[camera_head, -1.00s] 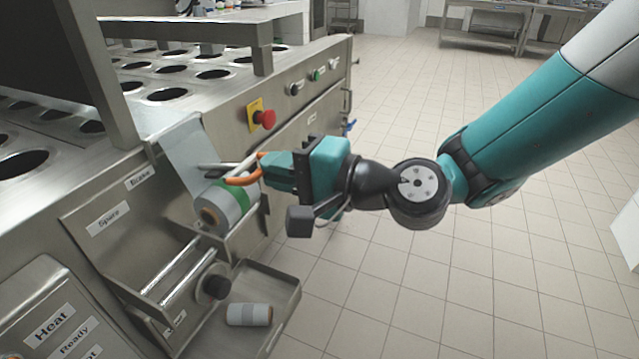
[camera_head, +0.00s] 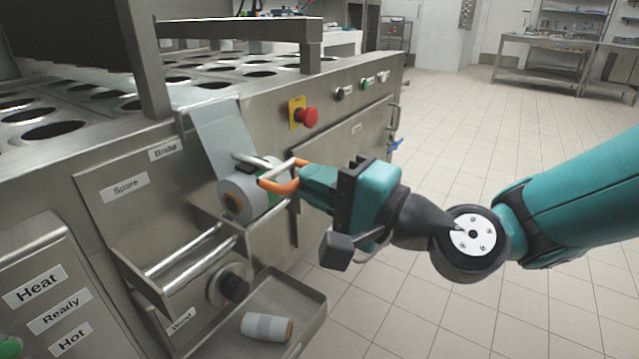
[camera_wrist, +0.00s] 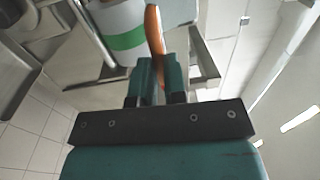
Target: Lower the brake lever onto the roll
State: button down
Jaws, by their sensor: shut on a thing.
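The brake lever is a bent metal bar with an orange grip (camera_head: 277,185), beside the "Brake" label. My gripper (camera_head: 303,180) is shut on the orange grip, which also shows between my fingers in the wrist view (camera_wrist: 154,38). The mounted roll (camera_head: 236,197) is pale, with a green band and a brown core, and film runs from it up to the machine. The lever lies across the front and top of the roll in the head view. I cannot tell whether the bar touches it. The roll's side and green band show in the wrist view (camera_wrist: 122,25).
A spare roll (camera_head: 266,327) lies in the lower tray (camera_head: 318,300). Metal rods (camera_head: 190,262) and a black knob (camera_head: 234,288) sit below the mounted roll. A red button (camera_head: 307,117) is above my gripper on the front panel. Tiled floor to the right is clear.

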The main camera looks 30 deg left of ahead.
jog(key=shift+f, duration=0.4)
jog(key=c, duration=1.2)
grip_release()
jog(key=shift+o, duration=0.2)
jog(key=shift+r, duration=0.1)
jog(key=shift+d, duration=0.1)
jog(key=s+d+f+b, duration=0.1)
jog(key=s+d+b, duration=0.1)
jog(key=d+b, duration=0.8)
jog(key=d, duration=0.7)
